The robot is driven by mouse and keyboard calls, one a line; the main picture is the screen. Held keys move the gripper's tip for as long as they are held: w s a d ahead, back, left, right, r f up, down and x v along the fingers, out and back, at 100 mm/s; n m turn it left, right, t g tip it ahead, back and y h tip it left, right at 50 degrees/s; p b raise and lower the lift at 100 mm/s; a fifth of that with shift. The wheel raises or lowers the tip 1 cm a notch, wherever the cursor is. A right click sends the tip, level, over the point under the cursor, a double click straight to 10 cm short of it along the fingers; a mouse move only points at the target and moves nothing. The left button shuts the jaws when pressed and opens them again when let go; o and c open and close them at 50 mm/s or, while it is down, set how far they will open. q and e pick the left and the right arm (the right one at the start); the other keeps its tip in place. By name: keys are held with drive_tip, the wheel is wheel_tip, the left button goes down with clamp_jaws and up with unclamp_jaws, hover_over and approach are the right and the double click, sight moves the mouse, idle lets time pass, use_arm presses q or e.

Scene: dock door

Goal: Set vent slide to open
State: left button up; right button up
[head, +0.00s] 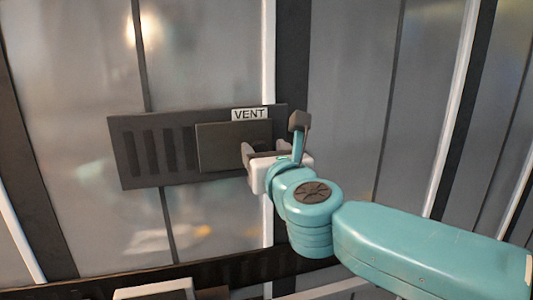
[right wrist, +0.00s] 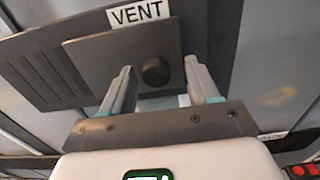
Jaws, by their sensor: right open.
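The vent panel (head: 121,171) is a dark plate on the grey wall with a "VENT" label (head: 249,114). Several slots show uncovered on its left part. The vent slide (head: 222,147), a flat dark cover plate, sits over the right part. Its round dark knob (right wrist: 155,71) shows in the right wrist view and is hidden behind my gripper in the head view. My right gripper (head: 265,150) is open at the slide's right side. In the right wrist view its fingers (right wrist: 159,73) stand on either side of the knob, with gaps; contact is not visible. My left gripper is out of view.
The wall has dark seams and white vertical strips. A dark horizontal rail (head: 230,272) runs below the vent, with a pale-framed box (head: 155,290) at the bottom edge. A red-buttoned item (right wrist: 302,169) shows at the right wrist view's lower right corner. The wall beside the vent is clear.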

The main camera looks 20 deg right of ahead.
drive_tip(key=shift+s+a, duration=0.1)
drive_tip(key=shift+s, duration=0.1)
drive_tip(key=s+b, duration=0.2)
drive_tip(key=s, duration=1.4)
drive_tip(key=shift+d+f, duration=0.1)
drive_tip(key=shift+d, duration=0.1)
